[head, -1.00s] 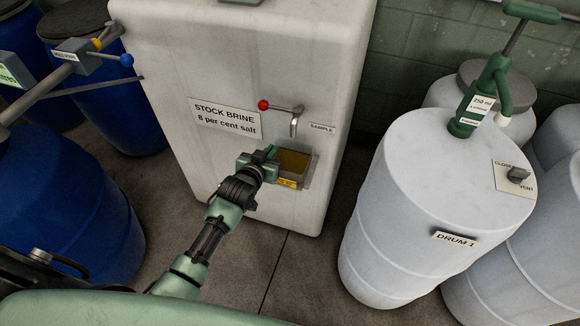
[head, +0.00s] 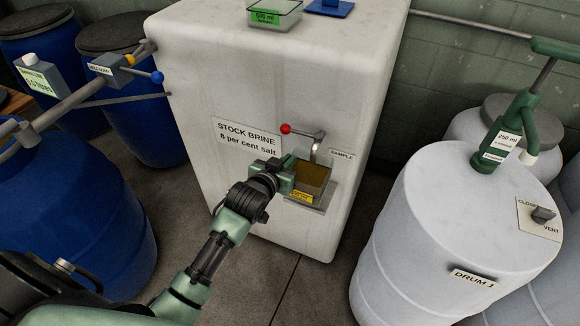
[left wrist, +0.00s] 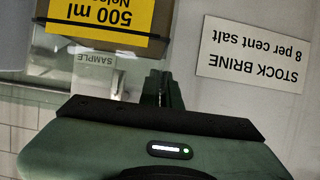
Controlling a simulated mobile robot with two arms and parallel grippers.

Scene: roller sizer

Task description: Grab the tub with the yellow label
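The tub with the yellow label (head: 313,180) sits on a small grey shelf (head: 322,204) under the sample tap, on the front of the white brine tank. It has a brown inside, and its yellow label (head: 301,196) faces forward. In the left wrist view the "500 ml" label (left wrist: 98,15) shows upside down at the top left. My left gripper (head: 290,166) is at the tub's left upper edge. Its fingers (left wrist: 163,90) look close together there, but whether they pinch the wall is unclear. My right gripper is not in view.
A green-labelled tub (head: 273,14) and a blue item (head: 330,7) are on the tank top. Blue drums stand left; white DRUM 1 (head: 455,215) with a green pump (head: 507,125) stands right.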

